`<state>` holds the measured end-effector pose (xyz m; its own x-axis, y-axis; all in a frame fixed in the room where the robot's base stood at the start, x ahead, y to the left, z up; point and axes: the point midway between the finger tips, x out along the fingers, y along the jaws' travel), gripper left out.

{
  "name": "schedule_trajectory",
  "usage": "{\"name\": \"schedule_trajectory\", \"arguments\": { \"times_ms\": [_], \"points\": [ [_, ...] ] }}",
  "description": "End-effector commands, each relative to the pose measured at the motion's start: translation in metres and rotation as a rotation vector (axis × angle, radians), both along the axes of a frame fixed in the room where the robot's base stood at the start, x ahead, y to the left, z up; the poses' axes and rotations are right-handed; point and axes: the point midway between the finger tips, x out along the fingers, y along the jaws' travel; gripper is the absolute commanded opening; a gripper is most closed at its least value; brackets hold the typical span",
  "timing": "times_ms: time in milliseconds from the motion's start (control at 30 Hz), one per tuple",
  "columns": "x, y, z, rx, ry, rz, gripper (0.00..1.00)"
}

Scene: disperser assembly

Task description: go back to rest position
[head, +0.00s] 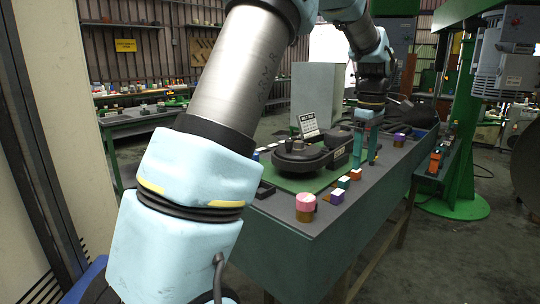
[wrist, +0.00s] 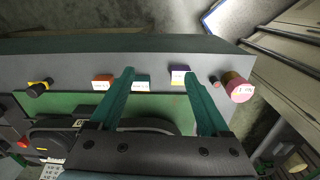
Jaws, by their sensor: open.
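My gripper (head: 366,157) points down over the workbench at the right of the black device, its teal fingers spread apart. In the wrist view the gripper (wrist: 158,74) is open, with nothing held between its fingers. A green-and-white block (wrist: 141,84) and a purple-and-white block (wrist: 180,76) appear below the fingers in the picture; I cannot tell the exact height above them. An orange block (wrist: 102,82) lies left of the fingers.
A pink-topped round container (head: 305,203) stands near the bench's (head: 330,217) front corner. A small sign (head: 308,125) stands behind the device. A green machine column (head: 459,140) rises at the right.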

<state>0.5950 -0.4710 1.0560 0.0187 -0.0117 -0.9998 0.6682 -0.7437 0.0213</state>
Motion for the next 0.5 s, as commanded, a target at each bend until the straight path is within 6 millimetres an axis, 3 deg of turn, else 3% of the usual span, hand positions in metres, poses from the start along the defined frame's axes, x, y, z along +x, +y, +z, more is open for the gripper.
{"name": "schedule_trajectory", "arguments": {
  "times_ms": [267, 367, 500],
  "points": [
    [0.004, 0.065, -0.016, -0.01, -0.034, -0.141, 0.8],
    [0.001, 0.098, -0.025, -0.013, -0.054, -0.217, 0.8],
    [-0.013, 0.159, -0.042, -0.007, -0.095, -0.356, 0.8]
  ]
}}
